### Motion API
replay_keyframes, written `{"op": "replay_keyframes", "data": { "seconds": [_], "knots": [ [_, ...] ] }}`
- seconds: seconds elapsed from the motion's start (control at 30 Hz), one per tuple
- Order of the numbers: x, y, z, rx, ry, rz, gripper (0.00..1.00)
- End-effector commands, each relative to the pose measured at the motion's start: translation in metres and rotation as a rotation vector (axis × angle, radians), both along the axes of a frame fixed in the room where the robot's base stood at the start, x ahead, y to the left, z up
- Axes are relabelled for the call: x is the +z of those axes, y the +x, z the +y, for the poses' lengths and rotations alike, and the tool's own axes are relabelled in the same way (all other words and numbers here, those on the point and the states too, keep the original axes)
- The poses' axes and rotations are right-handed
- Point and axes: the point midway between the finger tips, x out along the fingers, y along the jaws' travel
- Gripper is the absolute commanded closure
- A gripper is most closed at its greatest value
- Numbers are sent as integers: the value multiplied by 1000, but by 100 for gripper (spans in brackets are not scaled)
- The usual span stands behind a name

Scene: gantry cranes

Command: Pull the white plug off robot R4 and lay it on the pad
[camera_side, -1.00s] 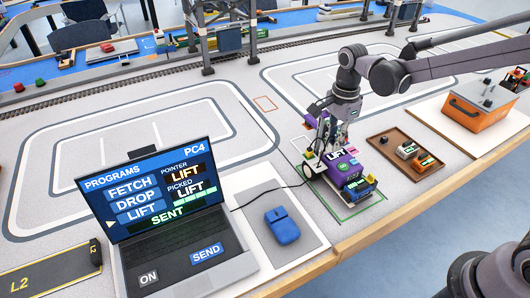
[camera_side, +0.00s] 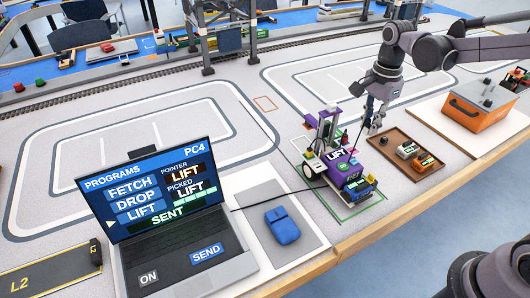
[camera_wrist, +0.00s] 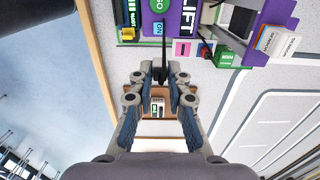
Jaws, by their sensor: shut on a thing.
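The robot (camera_side: 342,172), purple with a LIFT label, stands inside a green outline on the table; it also shows at the top of the wrist view (camera_wrist: 183,22). Its R4 marking is not readable. My gripper (camera_side: 372,130) is above and to the right of the robot in the side view. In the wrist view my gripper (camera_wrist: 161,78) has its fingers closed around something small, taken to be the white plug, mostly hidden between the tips. A dark cable-like strip (camera_wrist: 158,50) runs from the fingertips toward the robot. I cannot tell which surface is the pad.
A brown tray (camera_side: 389,156) with two small orange and white devices lies right of the robot. An orange box (camera_side: 478,107) stands on a white board farther right. A laptop (camera_side: 170,215), a blue mouse (camera_side: 282,226) and a black cable (camera_side: 268,196) are to the left.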

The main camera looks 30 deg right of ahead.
Motion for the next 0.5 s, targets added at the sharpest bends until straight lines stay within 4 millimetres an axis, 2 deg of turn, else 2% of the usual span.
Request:
{"op": "replay_keyframes", "data": {
  "seconds": [0.5],
  "knots": [
    [0, 21, 37, 2, 0, 0, 100]
  ]
}}
